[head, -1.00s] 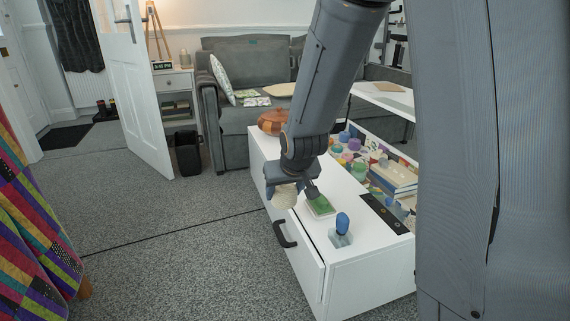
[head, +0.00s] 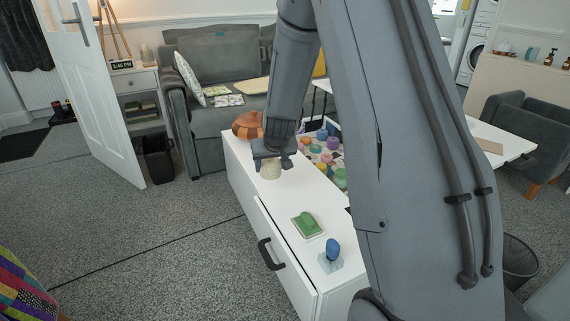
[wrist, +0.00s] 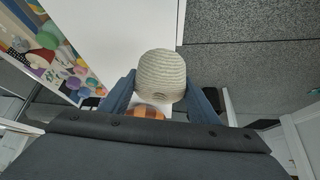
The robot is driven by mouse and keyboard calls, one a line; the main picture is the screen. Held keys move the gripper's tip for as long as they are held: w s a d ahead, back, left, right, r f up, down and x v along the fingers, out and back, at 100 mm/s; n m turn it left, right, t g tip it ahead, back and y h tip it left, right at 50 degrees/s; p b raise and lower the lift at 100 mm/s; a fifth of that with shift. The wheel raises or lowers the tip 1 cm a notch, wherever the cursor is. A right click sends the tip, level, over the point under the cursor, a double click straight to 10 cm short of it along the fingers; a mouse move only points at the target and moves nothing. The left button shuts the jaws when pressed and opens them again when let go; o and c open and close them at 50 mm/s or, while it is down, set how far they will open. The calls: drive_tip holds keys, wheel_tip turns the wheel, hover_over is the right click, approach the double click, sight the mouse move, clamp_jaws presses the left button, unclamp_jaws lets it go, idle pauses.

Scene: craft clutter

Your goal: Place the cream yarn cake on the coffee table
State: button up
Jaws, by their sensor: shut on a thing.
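The cream yarn cake (wrist: 161,75) is between the fingers of my gripper (wrist: 163,92) in the wrist view, with its wound strands showing. In the head view the cream yarn cake (head: 270,170) shows just under my gripper (head: 271,158), over the white top of the coffee table (head: 262,192). My gripper is shut on it. I cannot tell whether its underside touches the tabletop. The far side of the yarn cake is hidden.
Several colourful yarns (head: 322,150) fill an open compartment at right. The tabletop between is clear.

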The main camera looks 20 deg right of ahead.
drive_tip(key=w+d+f+m+h+p, duration=0.15)
drive_tip(key=w+d+p, duration=0.25)
drive_tip(key=d+p, duration=0.8)
drive_tip(key=shift+m, duration=0.45)
drive_tip(key=d+f+b, duration=0.1)
drive_tip(key=b, duration=0.1)
drive_tip(key=d+f+b, duration=0.1)
drive_tip(key=f+b, duration=0.1)
drive_tip(key=d+f+b, duration=0.1)
drive_tip(key=f+b, duration=0.1)
drive_tip(key=shift+w+f, duration=0.1)
drive_tip(key=shift+w, duration=0.1)
drive_tip(key=shift+f+b, duration=0.6)
drive_tip(key=shift+f, duration=1.8)
drive_tip(key=shift+f, duration=0.1)
drive_tip(key=shift+f, duration=0.1)
drive_tip(key=o, duration=1.1)
drive_tip(key=shift+c, duration=0.2)
